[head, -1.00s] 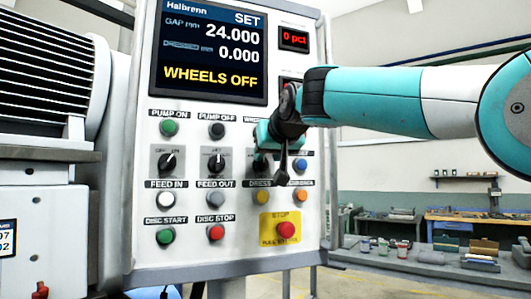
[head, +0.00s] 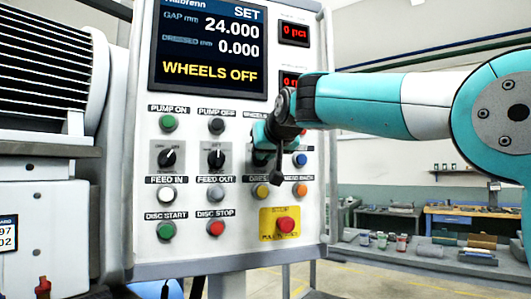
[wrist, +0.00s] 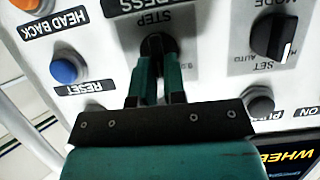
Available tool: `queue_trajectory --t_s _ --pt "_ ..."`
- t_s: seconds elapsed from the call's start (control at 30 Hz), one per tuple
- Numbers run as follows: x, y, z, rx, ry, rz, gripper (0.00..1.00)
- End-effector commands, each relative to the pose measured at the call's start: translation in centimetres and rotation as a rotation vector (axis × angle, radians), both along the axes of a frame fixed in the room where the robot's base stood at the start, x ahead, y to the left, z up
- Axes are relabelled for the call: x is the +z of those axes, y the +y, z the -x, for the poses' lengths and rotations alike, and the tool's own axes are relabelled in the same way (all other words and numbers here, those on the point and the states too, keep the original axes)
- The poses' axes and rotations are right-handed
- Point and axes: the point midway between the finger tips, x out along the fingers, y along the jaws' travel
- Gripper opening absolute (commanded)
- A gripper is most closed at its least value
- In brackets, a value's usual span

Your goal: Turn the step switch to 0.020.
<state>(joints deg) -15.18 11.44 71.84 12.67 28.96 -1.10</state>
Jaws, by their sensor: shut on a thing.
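The step switch (wrist: 156,44) is a dark round knob on the white control panel. In the wrist view, upside down, it sits under the STEP label, with a plate beside it whose numbers are mostly covered. My gripper (wrist: 160,60) has its two green fingers shut on this knob. In the head view, my gripper (head: 276,172) is at the panel, right of the mode switch (head: 216,160), and hides the step switch. The knob's pointer and setting cannot be read. The display (head: 208,45) reads SET, gap 24.000, dressed 0.000 and WHEELS OFF.
The blue reset button (wrist: 64,71) is close beside my gripper. The yellow dress button (head: 261,191) and orange head back button (head: 299,190) lie below it. The red stop button (head: 286,225) is lower. My arm reaches in from the right, where the space before the panel is open.

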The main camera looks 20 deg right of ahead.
Motion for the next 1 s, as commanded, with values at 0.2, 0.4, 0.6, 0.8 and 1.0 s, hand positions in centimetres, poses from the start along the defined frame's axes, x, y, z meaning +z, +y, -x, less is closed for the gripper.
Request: queue_trajectory --t_s 0.2,0.4,0.6,0.8,1.0 --pt "-0.4 -0.3 -0.1 -0.003 0.008 -0.064 0.00" --pt "-0.5 -0.5 -0.2 -0.002 0.015 -0.202 0.00" --pt "-0.7 -0.8 -0.2 -0.003 0.026 -0.383 0.00" --pt "-0.8 -1.0 -0.2 -0.002 0.036 -0.558 0.00" --pt "-0.9 -1.1 -0.2 -0.002 0.045 -0.705 0.00"
